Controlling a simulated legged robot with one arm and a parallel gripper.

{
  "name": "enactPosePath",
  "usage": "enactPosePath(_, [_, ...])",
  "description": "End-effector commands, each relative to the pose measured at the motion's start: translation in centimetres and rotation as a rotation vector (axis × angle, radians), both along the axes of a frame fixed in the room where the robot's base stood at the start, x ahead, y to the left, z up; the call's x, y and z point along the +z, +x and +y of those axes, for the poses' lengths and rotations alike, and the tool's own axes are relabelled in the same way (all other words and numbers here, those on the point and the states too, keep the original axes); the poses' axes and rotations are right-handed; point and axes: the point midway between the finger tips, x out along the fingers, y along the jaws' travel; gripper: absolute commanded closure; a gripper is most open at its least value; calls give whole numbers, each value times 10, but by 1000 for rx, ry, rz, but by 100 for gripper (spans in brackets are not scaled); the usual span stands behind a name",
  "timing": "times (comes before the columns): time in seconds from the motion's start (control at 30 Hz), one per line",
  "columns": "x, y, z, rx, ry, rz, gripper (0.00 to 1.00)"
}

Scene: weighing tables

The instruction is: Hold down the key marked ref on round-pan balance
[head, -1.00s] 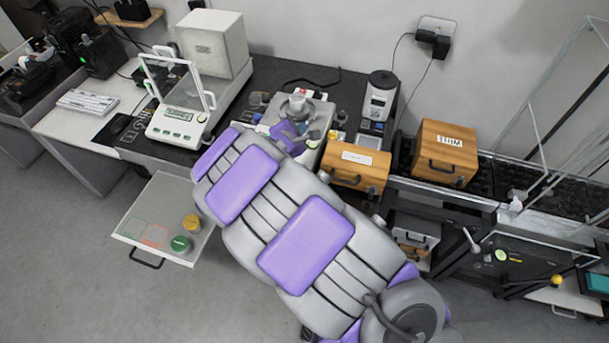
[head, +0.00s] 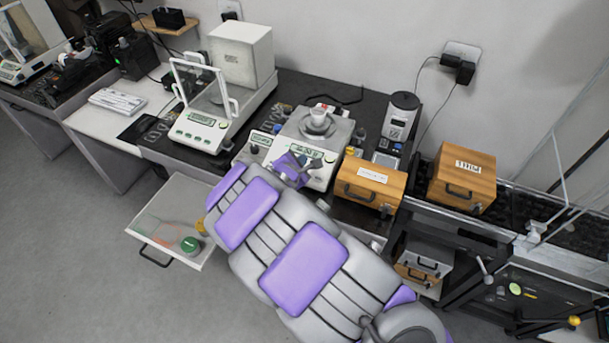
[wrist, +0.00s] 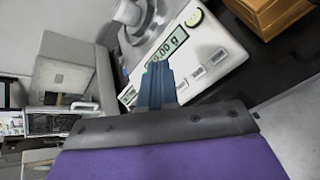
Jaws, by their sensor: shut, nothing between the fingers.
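The round-pan balance (head: 333,152) stands on the dark bench, with a white cup (head: 318,114) on its round pan. In the wrist view the balance (wrist: 225,45) shows a lit display (wrist: 167,47) and pale keys (wrist: 197,73) along its front. The key markings are too small to read, so I cannot tell which is ref. My gripper (head: 301,163) is at the balance's front edge. In the wrist view its blue fingers (wrist: 157,68) are together and empty, overlapping the display's lower edge and hiding part of the front panel. I cannot tell whether they touch the balance.
A balance with a glass draft shield (head: 200,120) stands left. Wooden boxes (head: 368,184) (head: 462,178) stand right, and a grey-and-white device (head: 400,115) stands behind. An open drawer (head: 172,215) holding a green-lidded jar (head: 190,244) juts out at lower left.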

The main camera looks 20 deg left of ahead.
Motion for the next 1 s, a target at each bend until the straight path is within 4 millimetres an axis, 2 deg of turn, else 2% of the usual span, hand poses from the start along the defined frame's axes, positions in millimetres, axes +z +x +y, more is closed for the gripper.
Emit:
enactPosePath(0.5, [-66, 18, 3, 1, -4, -1, 100])
enactPosePath(0.67, [-74, 22, 0, 0, -1, -1, 100])
enactPosePath(1.0, [-75, 22, 0, -1, -2, 0, 100])
